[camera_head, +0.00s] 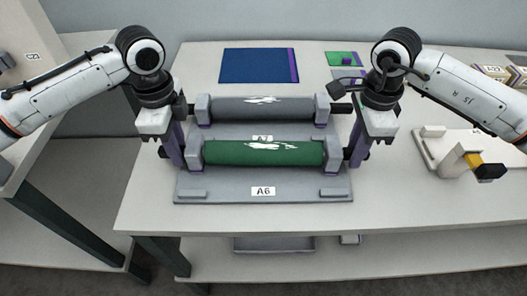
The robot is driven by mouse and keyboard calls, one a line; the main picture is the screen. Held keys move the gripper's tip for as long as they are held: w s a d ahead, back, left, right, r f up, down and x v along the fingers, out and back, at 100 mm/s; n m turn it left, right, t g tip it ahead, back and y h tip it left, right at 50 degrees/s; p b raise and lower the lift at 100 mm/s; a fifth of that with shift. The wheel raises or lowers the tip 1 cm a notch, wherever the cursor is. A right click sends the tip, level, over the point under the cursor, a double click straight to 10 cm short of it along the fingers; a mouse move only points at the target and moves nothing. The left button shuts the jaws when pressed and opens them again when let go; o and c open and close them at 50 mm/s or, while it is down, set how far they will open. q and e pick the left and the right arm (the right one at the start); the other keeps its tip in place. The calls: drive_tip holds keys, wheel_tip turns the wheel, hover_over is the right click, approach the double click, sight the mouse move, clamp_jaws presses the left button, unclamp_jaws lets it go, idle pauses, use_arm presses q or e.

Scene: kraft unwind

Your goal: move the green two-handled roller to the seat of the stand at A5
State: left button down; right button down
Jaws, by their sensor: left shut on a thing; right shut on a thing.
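The green roller (264,153) lies level across the front part of the twin stand, between grey end blocks. My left gripper (174,152) is shut on its left handle. My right gripper (357,153) is shut on its right handle. The front base plate carries the label A6 (263,191). A second label (262,138) behind the green roller is partly covered and I cannot read it. I cannot tell whether the green roller rests in a seat or hangs just above it.
A grey roller (262,107) lies just behind the green one. A blue mat (258,65) and a small green card (342,58) lie at the back. A white fixture with a yellow and black part (480,165) stands at right, with small boxes (492,73) behind. The front left tabletop is clear.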

use_arm(q)
drive_tip(key=shift+w+r, duration=0.1)
drive_tip(key=shift+r, duration=0.1)
use_arm(e)
drive_tip(key=shift+w+r, duration=0.1)
drive_tip(key=shift+r, duration=0.05)
